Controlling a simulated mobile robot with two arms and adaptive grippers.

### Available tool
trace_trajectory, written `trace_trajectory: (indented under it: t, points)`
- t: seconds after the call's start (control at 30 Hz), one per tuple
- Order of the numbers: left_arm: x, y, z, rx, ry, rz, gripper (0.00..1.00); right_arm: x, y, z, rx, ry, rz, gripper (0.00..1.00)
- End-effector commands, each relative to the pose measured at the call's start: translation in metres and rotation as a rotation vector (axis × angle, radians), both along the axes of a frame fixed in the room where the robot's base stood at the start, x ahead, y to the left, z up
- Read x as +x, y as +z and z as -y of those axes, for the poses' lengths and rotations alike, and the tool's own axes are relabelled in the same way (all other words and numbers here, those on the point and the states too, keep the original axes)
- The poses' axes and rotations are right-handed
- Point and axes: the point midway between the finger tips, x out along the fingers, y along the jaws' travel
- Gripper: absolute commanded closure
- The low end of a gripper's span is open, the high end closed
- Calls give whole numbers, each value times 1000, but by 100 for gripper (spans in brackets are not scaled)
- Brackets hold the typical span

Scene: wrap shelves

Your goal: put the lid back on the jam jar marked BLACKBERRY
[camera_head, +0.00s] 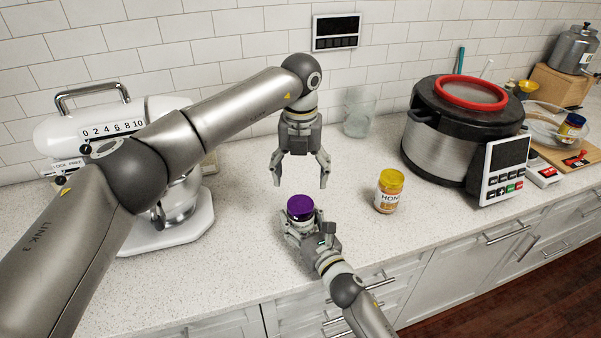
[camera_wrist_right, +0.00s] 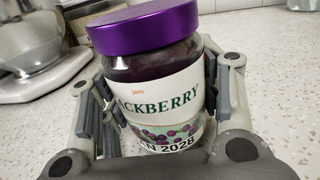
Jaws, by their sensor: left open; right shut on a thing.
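The jam jar (camera_wrist_right: 155,98) fills the right wrist view, upright, with dark jam and a label reading "ACKBERRY" and "AN 2028"; the label's left end is turned out of sight. The purple lid (camera_wrist_right: 145,26) sits on the jar's mouth; whether it is screwed tight I cannot tell. In the head view the lid (camera_head: 300,207) shows from above and mostly hides the jar. My right gripper (camera_head: 309,231) is shut around the jar's body at the counter. My left gripper (camera_head: 300,181) is open and empty, pointing down just above the lid, apart from it.
A honey jar (camera_head: 389,191) with a yellow lid stands right of the held jar. A large cooker (camera_head: 440,152) and a glass (camera_head: 359,112) stand behind. A white stand mixer (camera_head: 170,226) is at left. The counter's front left (camera_head: 230,270) is clear.

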Motion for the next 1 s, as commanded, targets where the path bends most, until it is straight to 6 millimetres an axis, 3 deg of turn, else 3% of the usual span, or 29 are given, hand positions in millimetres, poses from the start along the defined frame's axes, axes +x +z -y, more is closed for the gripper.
trace_trajectory:
  t: [0.23,0.7,1.0]
  points:
    - [0,-10,0,0,-1,-3,23,0,0,0,0,0,0,100]
    - [0,-73,0,0,-3,-1,23,0,0,0,0,0,0,100]
    - [0,-80,0,0,-3,0,23,0,0,0,0,0,0,100]
